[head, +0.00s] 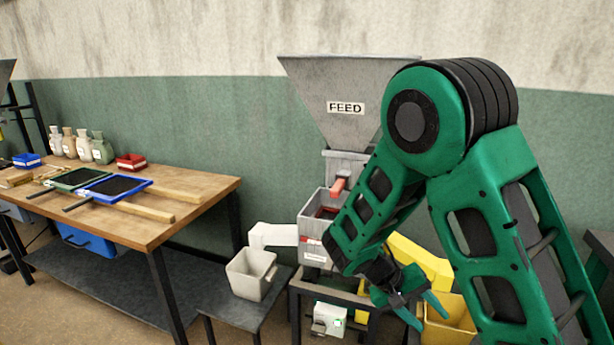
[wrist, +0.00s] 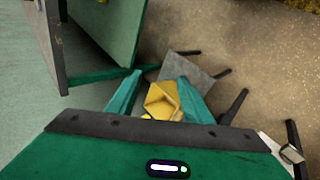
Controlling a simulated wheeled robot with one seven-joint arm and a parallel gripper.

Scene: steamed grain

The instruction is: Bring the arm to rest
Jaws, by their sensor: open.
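My green arm reaches up and bends down in the right half of the head view. My gripper (head: 430,318) hangs low in front of a yellow bin (head: 449,318), its green fingers spread. In the wrist view my gripper (wrist: 160,77) shows two green fingers apart with nothing held between them. A yellow container (wrist: 162,100) appears between the fingers, farther off. I cannot tell the exact distance from the fingers to it.
A grey FEED hopper machine (head: 342,107) stands behind my arm. A pale bucket (head: 250,274) sits on a low stand to its left. A wooden workbench (head: 190,184) with framed screens, jars and small bins is at the left. A stool-like grey surface (wrist: 188,70) shows below.

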